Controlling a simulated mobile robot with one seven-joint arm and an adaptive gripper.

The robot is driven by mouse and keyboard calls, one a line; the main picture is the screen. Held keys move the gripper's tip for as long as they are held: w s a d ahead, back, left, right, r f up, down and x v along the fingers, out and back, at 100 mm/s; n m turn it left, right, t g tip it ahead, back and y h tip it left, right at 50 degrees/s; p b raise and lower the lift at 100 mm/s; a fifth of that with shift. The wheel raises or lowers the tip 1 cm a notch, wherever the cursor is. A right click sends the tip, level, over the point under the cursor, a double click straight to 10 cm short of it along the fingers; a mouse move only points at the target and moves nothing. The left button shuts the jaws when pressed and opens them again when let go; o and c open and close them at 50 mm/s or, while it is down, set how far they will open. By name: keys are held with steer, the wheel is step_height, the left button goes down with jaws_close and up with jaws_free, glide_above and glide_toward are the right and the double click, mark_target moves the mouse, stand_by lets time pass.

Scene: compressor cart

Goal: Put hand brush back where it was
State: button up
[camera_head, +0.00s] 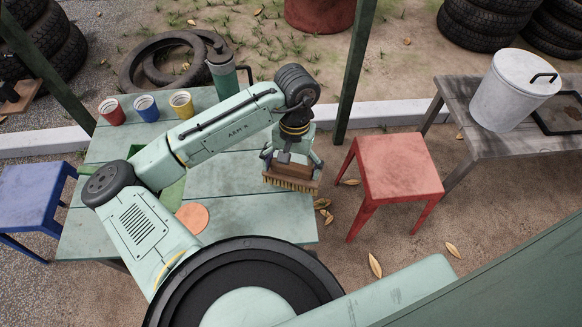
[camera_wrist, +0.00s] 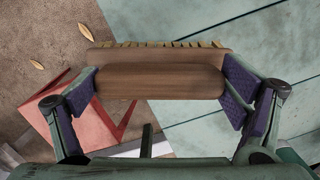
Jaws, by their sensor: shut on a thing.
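The hand brush (camera_head: 290,183) has a brown wooden body and pale bristles that point down. My gripper (camera_head: 291,160) is shut on the brush at the right edge of the green table (camera_head: 250,215). In the wrist view the brush's wooden back (camera_wrist: 160,80) lies between the two purple-padded fingers of my gripper (camera_wrist: 157,85), with bristle tips along its far edge. Part of the brush overhangs the ground beside the table edge. I cannot tell whether the bristles touch the tabletop.
A red stool (camera_head: 399,165) stands right of the table and a blue stool (camera_head: 35,195) left of it. Red, blue and yellow cups (camera_head: 181,104), a green canister (camera_head: 222,75) and an orange disc (camera_head: 192,217) are on the table. A grey bench (camera_head: 465,115) holds a lidded bin (camera_head: 510,92).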

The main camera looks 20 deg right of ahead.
mark_target(291, 171)
steer(key=shift+w+d+f, duration=0.15)
steer(key=shift+w, duration=0.45)
steer(key=shift+f+p, duration=0.4)
steer(key=shift+f, duration=1.25)
steer(key=shift+f, duration=0.1)
steer(key=o, duration=1)
steer(key=shift+f, duration=0.1)
step_height(291, 171, up, 12)
steer(key=w+b, duration=0.1)
steer(key=shift+d, duration=0.45)
